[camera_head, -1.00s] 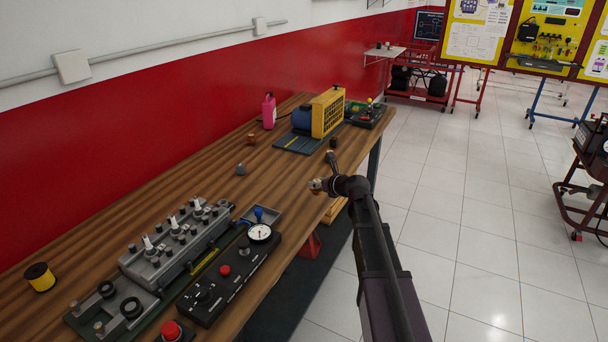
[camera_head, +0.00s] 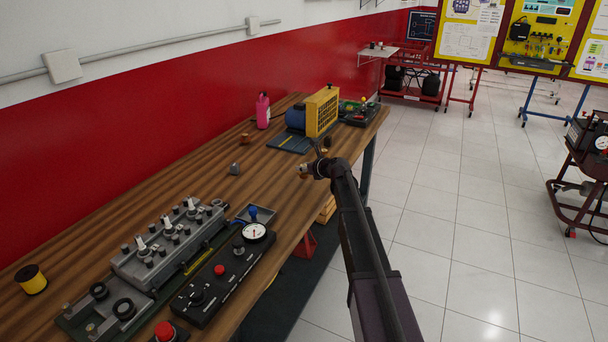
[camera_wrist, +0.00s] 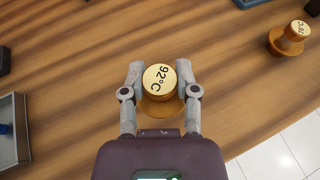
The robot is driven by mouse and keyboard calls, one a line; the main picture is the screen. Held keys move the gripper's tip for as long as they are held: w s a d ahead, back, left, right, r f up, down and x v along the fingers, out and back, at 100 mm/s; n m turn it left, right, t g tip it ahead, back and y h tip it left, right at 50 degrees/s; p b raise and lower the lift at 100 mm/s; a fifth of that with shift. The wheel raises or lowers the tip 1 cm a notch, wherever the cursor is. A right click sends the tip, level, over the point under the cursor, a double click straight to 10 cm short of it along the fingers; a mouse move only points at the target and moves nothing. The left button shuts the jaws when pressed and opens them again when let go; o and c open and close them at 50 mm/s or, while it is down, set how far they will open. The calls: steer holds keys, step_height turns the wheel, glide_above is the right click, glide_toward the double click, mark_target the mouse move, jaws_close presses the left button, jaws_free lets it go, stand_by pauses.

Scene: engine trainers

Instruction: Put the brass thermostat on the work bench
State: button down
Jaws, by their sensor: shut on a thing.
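The brass thermostat (camera_wrist: 158,82) is a round gold cap marked 92°C, with a wider copper-coloured flange below. My gripper (camera_wrist: 160,78) is shut on it, one grey finger on each side. In the head view my gripper (camera_head: 314,163) is over the right-hand edge area of the wooden work bench (camera_head: 215,205), with the brass thermostat (camera_head: 303,171) small at its tip. The wrist view shows bench wood beneath it; I cannot tell how large the gap is.
A second brass-capped part (camera_wrist: 297,32) stands on the bench near its edge. A yellow-and-blue machine (camera_head: 320,112), a pink bottle (camera_head: 263,111), a grey engine head (camera_head: 165,245) and a black gauge panel (camera_head: 222,275) occupy the bench. The middle is mostly clear.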

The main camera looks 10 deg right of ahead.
mark_target(303, 173)
steer(key=shift+w, duration=0.65)
step_height(303, 173, down, 4)
steer(key=b, duration=0.3)
steer(key=shift+r+b, duration=0.15)
steer(key=shift+b, duration=0.2)
steer(key=shift+c, duration=1.8)
jaws_free()
